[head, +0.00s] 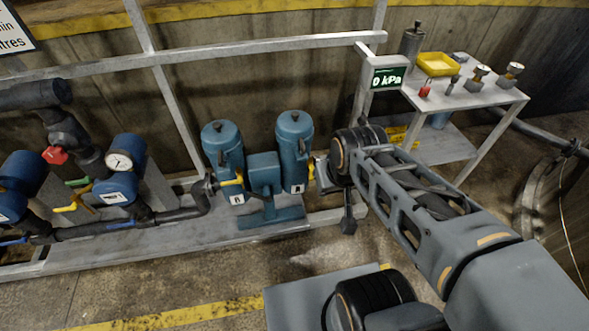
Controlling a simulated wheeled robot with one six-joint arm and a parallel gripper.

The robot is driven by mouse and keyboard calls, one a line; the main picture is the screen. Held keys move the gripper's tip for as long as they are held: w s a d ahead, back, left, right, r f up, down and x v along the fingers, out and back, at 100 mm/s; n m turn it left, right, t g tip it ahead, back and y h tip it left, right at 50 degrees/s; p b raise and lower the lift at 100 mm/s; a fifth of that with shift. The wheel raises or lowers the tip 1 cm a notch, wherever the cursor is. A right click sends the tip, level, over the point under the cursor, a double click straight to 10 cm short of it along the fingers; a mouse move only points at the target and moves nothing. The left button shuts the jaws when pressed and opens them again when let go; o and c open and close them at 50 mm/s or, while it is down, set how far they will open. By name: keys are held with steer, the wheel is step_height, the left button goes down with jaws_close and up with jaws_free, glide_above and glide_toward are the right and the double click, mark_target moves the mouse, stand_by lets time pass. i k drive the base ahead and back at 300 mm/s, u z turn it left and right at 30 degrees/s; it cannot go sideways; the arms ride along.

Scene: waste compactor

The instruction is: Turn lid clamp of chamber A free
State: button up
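Chamber A (292,150) is the right one of two upright blue cylinders and carries a label with the letter A. A small dark fitting (295,117) sits on its lid; I cannot tell whether this is the clamp. A yellow part (311,168) shows at the right side of chamber A, partly covered by my wrist. My gripper (323,176) is just right of chamber A, about at the height of its lower half, and points toward it. Its fingers are small and partly hidden, so I cannot see whether they are open, or whether they touch anything.
Chamber B (222,150) stands left, with a yellow lever (232,182) beside it. A blue block (263,172) stands between the chambers. A grey display (386,76) reads 0 kPa. A side table (490,97) holds a yellow tray (438,64) and small parts. Rails run behind the chambers.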

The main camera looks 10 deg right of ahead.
mark_target(302, 148)
steer(key=u, duration=0.05)
steer(key=k, duration=0.45)
steer(key=z, duration=1.2)
steer(key=i, duration=1)
steer(key=u, duration=2.15)
